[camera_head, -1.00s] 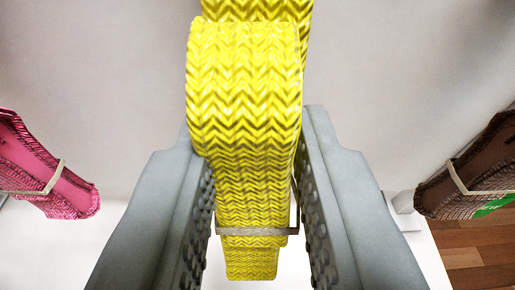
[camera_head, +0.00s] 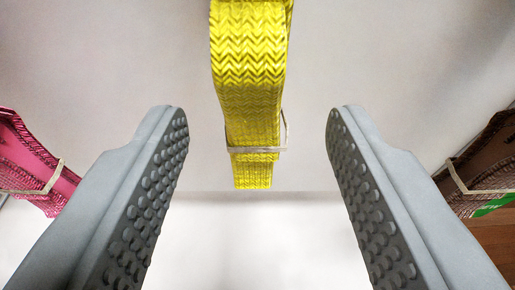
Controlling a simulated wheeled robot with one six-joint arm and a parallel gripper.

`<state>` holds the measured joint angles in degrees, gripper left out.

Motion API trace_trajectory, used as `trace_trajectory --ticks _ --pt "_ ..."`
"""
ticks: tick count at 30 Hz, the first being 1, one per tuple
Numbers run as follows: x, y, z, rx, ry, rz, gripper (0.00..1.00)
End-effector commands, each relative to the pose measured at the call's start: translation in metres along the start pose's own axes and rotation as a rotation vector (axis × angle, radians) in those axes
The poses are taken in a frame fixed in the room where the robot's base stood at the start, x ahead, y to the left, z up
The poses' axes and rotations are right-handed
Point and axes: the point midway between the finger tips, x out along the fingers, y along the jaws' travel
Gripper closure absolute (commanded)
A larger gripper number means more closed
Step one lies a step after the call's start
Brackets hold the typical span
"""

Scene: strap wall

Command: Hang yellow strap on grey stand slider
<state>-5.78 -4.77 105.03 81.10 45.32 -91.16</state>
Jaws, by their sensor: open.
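The yellow strap (camera_head: 249,75) is a folded, woven band with a zigzag pattern, bound near its lower end by a thin light band. It hangs from the top edge of the view, and its upper part is out of frame. My gripper (camera_head: 257,118) is open wide and empty, with one dotted finger on each side of the strap's lower end. There is clear space between the strap and both fingers. The grey stand slider cannot be made out in this view.
A pink strap (camera_head: 30,165) hangs at the left edge and a brown strap (camera_head: 487,160) with a green label at the right edge. A pale wall (camera_head: 150,60) stands behind, with a white surface (camera_head: 250,245) below. Wooden floor shows at lower right.

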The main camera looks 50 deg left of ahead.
Motion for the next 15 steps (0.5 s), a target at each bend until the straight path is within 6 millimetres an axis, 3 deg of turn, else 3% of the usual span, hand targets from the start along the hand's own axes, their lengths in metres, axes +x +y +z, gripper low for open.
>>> trace_trajectory --ticks 5,15 --pt "-0.013 0.001 0.000 0.000 0.000 0.003 0.52" --pt "-0.077 0.001 0.000 0.000 0.001 0.004 0.52"
